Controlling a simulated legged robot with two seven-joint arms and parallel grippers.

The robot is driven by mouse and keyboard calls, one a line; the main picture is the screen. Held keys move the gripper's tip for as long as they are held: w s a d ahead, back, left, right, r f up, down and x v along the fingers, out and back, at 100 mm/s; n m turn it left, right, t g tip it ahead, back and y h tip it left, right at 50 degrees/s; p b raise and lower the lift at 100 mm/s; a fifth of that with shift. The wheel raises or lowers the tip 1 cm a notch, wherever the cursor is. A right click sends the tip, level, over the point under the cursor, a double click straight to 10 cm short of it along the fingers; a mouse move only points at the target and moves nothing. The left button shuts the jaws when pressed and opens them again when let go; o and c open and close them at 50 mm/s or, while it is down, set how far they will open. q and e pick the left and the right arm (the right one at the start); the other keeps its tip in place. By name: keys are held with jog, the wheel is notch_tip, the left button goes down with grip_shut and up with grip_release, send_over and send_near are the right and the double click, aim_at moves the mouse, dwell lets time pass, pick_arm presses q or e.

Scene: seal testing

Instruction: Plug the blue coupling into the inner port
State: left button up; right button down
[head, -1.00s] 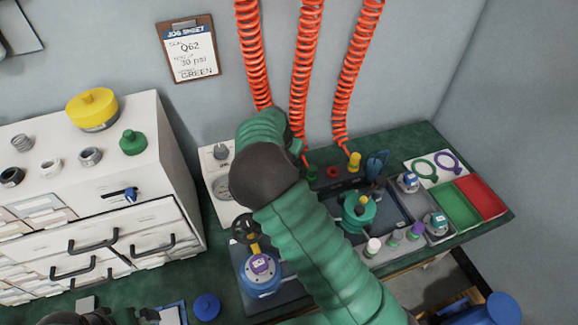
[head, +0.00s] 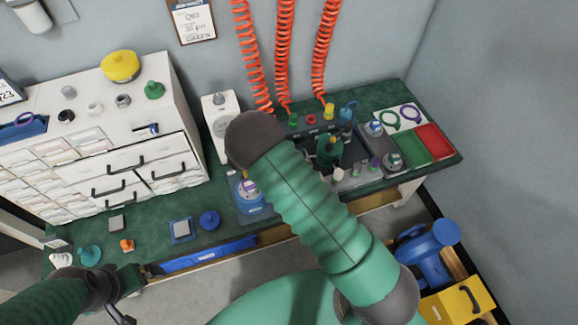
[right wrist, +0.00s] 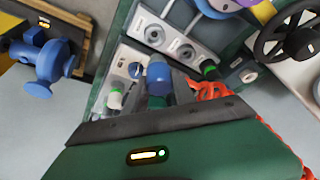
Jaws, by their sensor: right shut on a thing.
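My right gripper (right wrist: 158,100) is shut on the blue coupling (right wrist: 158,73), whose rounded blue body shows above the dark gripper plate. The fingers' grip is mostly hidden. Two round ports show beyond it on a grey strip, one port (right wrist: 155,35) and another port (right wrist: 185,52). The coupling appears apart from both; I cannot tell which is the inner one. In the head view my right forearm hides the gripper and coupling. My left gripper (head: 131,280) is at the lower left, near the bench's front edge; its jaws are unclear.
Orange coiled hoses (head: 284,50) hang at the back, with a green coupling (head: 293,119) and a yellow coupling (head: 328,111). A blue valve (head: 250,204) stands beside my right arm. Green and red trays (head: 435,140) are at the right, white drawers (head: 120,165) at the left.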

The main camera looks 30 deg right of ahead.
jog(key=shift+w+d+f+b, duration=0.1)
jog(key=shift+f+b, duration=0.2)
jog(key=shift+f, duration=0.35)
jog(key=shift+f+b, duration=0.3)
jog(key=shift+f, duration=0.05)
jog(key=shift+f+b, duration=0.35)
jog(key=shift+a+f+b, duration=0.45)
jog(key=shift+f+b, duration=0.05)
jog(key=shift+b, duration=0.1)
jog(key=shift+a+f+b, duration=0.1)
jog(key=shift+f+b, duration=0.25)
jog(key=shift+f, duration=0.25)
jog(key=shift+d, duration=0.45)
jog(key=shift+a, duration=0.5)
jog(key=shift+d, duration=0.15)
